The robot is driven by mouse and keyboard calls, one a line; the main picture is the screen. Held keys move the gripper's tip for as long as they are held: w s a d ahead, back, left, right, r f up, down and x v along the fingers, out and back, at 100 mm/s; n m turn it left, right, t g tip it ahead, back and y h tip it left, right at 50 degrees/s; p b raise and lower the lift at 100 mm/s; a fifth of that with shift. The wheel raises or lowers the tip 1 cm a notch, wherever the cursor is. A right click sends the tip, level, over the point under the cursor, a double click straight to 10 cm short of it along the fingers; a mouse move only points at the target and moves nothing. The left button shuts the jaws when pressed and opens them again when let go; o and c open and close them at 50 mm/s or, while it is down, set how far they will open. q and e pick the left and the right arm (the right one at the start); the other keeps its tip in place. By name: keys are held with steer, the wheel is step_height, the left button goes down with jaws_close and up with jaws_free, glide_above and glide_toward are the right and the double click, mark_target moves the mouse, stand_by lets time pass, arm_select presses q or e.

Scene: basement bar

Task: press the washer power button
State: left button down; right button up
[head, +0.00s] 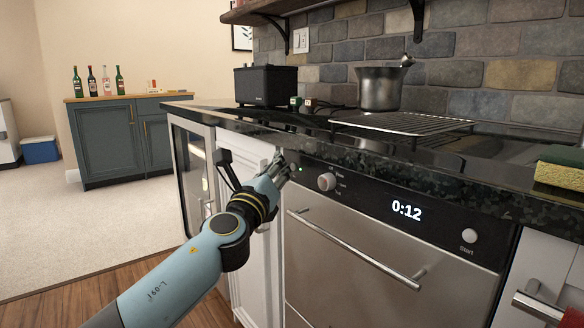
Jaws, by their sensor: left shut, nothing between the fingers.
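The washer (345,262) is a built-in steel-front appliance under the dark counter. Its black control panel has a round knob (327,181), a lit display (407,210) reading 0:12 and a round pale button (469,236) labelled Start at the right end. My left gripper (284,166) is shut and empty, with its fingertips at the left end of the panel. A tiny green light shows just right of the fingertips. I cannot make out a power button there; the gripper covers part of that area. I cannot tell whether the fingertips touch the panel. My right gripper is not in view.
The counter edge (400,165) overhangs just above the panel. A steel pot (381,88), a wire rack (400,123), a black toaster-like box (266,86) and a sponge (560,174) are on the counter. A bar handle (350,247) sticks out from the washer door.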

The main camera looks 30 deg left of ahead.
arm_select(q)
steer(key=shift+s, duration=0.2)
steer(key=shift+s+a, duration=0.4)
steer(key=shift+s, duration=0.5)
steer(key=shift+s+a, duration=0.35)
steer(key=shift+s, duration=0.55)
steer(key=shift+s+a, duration=0.4)
steer(key=shift+s, duration=0.5)
